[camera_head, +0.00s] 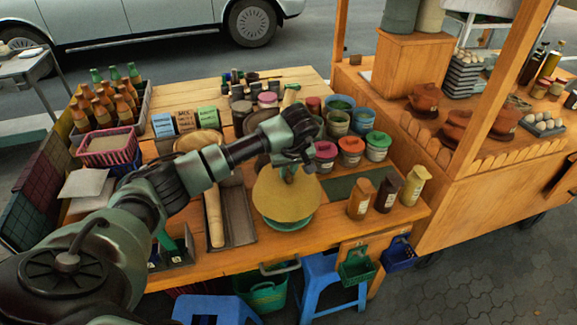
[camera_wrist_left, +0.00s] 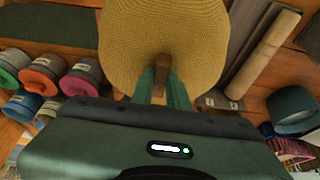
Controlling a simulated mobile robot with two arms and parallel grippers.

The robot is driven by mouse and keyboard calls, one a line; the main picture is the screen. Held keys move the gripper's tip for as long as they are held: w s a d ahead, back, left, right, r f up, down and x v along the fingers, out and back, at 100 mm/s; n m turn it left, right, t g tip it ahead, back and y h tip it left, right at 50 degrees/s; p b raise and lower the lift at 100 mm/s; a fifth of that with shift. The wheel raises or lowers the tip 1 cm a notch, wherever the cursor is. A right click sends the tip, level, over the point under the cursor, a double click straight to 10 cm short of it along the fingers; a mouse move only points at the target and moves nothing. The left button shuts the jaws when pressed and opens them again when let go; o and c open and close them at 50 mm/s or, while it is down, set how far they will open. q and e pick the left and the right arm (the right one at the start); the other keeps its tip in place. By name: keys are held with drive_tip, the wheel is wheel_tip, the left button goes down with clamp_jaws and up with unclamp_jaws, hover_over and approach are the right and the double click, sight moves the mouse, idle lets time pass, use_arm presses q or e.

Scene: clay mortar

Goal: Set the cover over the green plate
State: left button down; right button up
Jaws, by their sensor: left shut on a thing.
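The cover (camera_head: 284,196) is a tan woven dome with a brown knob on top. My left gripper (camera_head: 290,168) comes down from above and is shut on the knob. The left wrist view shows its green fingers (camera_wrist_left: 161,88) on both sides of the knob, with the woven cover (camera_wrist_left: 165,30) beyond. The green plate (camera_head: 290,224) lies on the wooden table under the cover. Only its front rim shows below the cover's edge. Whether the cover rests on the plate or hangs just above it, I cannot tell. My right gripper is not in view.
A tray (camera_head: 237,222) with a rolling pin (camera_head: 214,217) lies left of the plate. Several lidded jars (camera_head: 350,148) stand behind it to the right. Bottles (camera_head: 387,193) stand right of it. A green mat (camera_head: 345,186) between them is mostly clear.

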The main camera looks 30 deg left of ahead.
use_arm(q)
wheel_tip(320, 180, down, 8)
drive_tip(key=b, duration=0.5)
drive_tip(key=shift+r, duration=0.15)
drive_tip(key=shift+f+b, duration=0.5)
drive_tip(key=c, duration=1.3)
unclamp_jaws()
